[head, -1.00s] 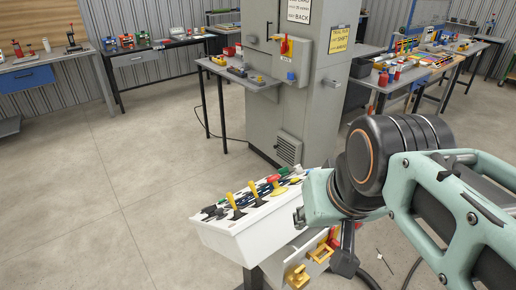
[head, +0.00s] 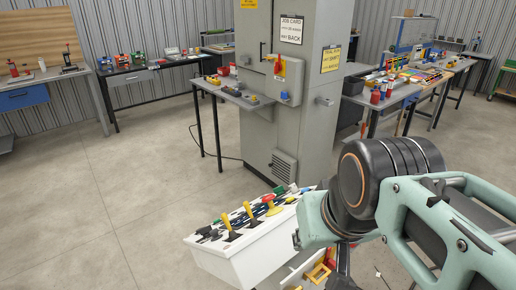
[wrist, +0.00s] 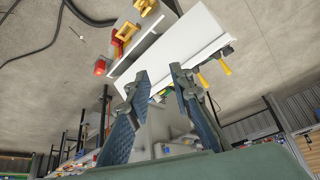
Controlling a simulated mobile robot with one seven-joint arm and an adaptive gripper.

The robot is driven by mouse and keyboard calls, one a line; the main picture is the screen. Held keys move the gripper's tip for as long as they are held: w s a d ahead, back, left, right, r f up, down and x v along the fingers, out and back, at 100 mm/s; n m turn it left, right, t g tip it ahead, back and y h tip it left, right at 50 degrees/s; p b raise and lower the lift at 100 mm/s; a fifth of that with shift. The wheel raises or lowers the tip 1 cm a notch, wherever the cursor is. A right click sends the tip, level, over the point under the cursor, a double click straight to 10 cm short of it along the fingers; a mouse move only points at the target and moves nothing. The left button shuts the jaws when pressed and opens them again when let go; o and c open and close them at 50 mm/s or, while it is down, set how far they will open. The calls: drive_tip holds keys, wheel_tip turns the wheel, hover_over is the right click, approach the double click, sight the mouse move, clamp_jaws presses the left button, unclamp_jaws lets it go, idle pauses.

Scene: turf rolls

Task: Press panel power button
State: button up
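A white sloped control panel (head: 225,262) stands low in front of me in the head view. Its top carries yellow levers (head: 248,210), a red-topped control (head: 267,199) and a green piece (head: 279,190). I cannot tell which control is the power button. The panel's white side also shows in the wrist view (wrist: 178,48), with yellow levers (wrist: 225,66) along its edge. My gripper (wrist: 161,74) is open, its two fingers apart with nothing held between them, pointing toward the panel. In the head view my arm is right of the panel, and the fingers are hidden.
A grey cabinet (head: 328,130) stands behind the panel, with a red handle (head: 281,68) on its switch box. Yellow brackets (head: 318,274) are below the panel's right side. Cluttered benches (head: 160,65) line the back. The floor (head: 110,210) at left is clear.

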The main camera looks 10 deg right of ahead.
clamp_jaws()
idle(1.1)
